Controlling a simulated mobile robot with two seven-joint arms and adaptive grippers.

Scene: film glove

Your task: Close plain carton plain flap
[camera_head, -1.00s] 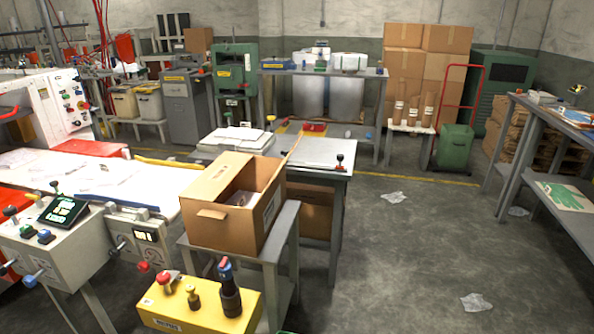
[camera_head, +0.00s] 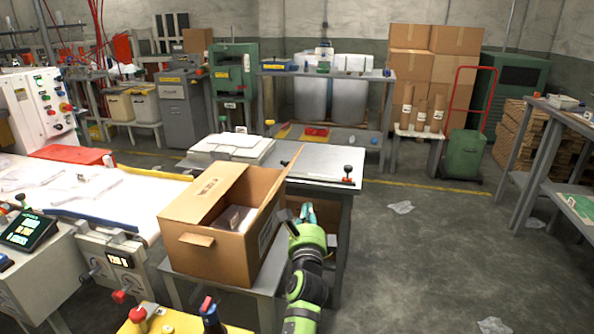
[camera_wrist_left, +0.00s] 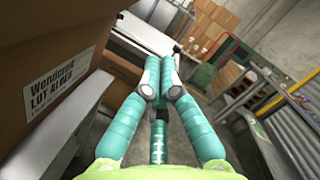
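An open brown carton (camera_head: 215,255) stands on a small grey stand, with pale contents (camera_head: 236,218) inside. A short flap (camera_head: 197,240) sticks out at the front. My left gripper (camera_head: 306,210) is just right of the carton, beside its right wall and apart from the plain flap. In the left wrist view its teal fingers (camera_wrist_left: 160,75) come together at the tips, empty. The carton's printed wall (camera_wrist_left: 50,85) is at left there. My right gripper is out of view.
A metal-topped table (camera_head: 320,167) stands behind the carton and gripper. A white-topped conveyor (camera_head: 100,190) is at left. A yellow control box (camera_head: 175,322) is in front of the carton. Open floor (camera_head: 420,260) lies to the right.

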